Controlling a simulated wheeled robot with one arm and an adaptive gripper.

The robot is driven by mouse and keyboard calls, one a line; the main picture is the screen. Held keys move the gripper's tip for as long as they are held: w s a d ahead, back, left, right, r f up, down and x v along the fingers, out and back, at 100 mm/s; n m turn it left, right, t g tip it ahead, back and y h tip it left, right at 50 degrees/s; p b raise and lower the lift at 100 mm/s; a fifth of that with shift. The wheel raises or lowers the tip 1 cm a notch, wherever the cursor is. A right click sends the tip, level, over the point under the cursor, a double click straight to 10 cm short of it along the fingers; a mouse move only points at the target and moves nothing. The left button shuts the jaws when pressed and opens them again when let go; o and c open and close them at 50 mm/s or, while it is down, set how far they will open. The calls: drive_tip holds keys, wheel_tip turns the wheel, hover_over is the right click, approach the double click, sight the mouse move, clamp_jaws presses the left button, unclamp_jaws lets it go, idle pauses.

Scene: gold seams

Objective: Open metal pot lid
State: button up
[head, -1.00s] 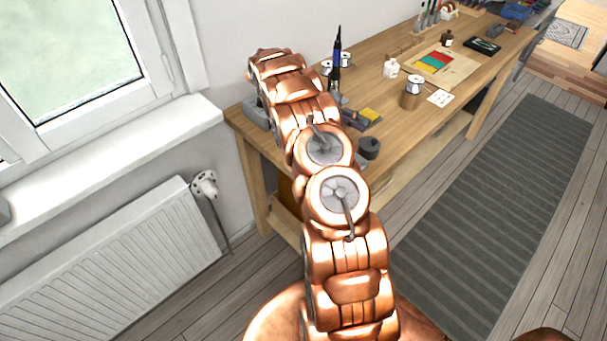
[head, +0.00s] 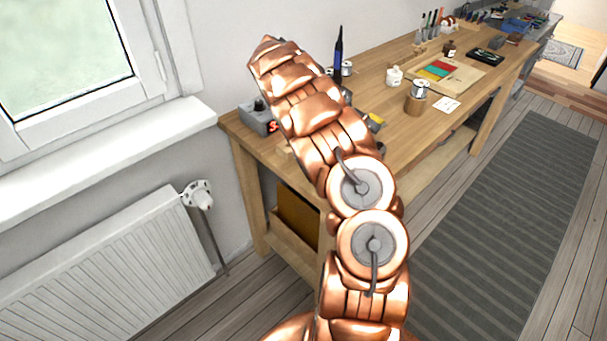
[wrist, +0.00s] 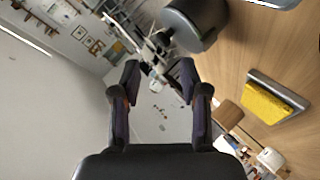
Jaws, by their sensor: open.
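A dark grey round pot (wrist: 190,25) shows near the top of the wrist view, tilted in the picture. I take it to be the metal pot; I cannot make out where its lid meets the body. My gripper (wrist: 157,78) is open and empty, with both dark fingers apart. The pot is above and to the right of the fingertips in that view, not between them. In the head view my copper arm hides the pot, and I cannot make out the fingers there.
A yellow sponge in a grey holder (wrist: 272,100) lies right of the fingers. On the wooden workbench (head: 400,135) stand a blue pen-like tool (head: 338,52), a grey device (head: 257,118), a white jar (head: 394,76) and a spool (head: 419,88). The window sill and radiator (head: 120,255) are left.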

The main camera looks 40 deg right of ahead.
sight(380, 144)
drive_tip(key=shift+s+f+t+b, duration=0.3)
drive_tip(key=shift+t+b, duration=0.5)
drive_tip(key=shift+b, duration=0.9)
drive_tip(key=shift+s+r+m+t+y+b, duration=0.1)
drive_tip(key=shift+s+m+t+y+b, duration=0.4)
drive_tip(key=shift+t+b, duration=0.55)
drive_tip(key=shift+s+f+t+b, duration=0.25)
drive_tip(key=shift+s+t+b, duration=0.5)
drive_tip(key=shift+t, duration=0.3)
drive_tip(key=shift+s+f+m+t+b, duration=0.25)
drive_tip(key=shift+s+f+t+b, duration=0.1)
drive_tip(key=shift+t+b, duration=0.55)
drive_tip(key=shift+s+f+m+t+b, duration=0.3)
drive_tip(key=shift+t+b, duration=0.3)
drive_tip(key=shift+t, duration=0.5)
drive_tip(key=v, duration=0.7)
drive_tip(key=shift+w+d+r, duration=0.15)
drive_tip(key=s+a+r+n+y+p, duration=0.1)
drive_tip(key=a+n+p, duration=0.5)
drive_tip(key=a, duration=0.7)
drive_tip(key=s+a+r+n+t+y+p, duration=0.1)
drive_tip(key=s+a+r+n+p, duration=0.3)
drive_tip(key=a, duration=1)
drive_tip(key=shift+r+n+y+p, duration=0.65)
drive_tip(key=shift+n+p, duration=0.7)
drive_tip(key=shift+p, duration=0.4)
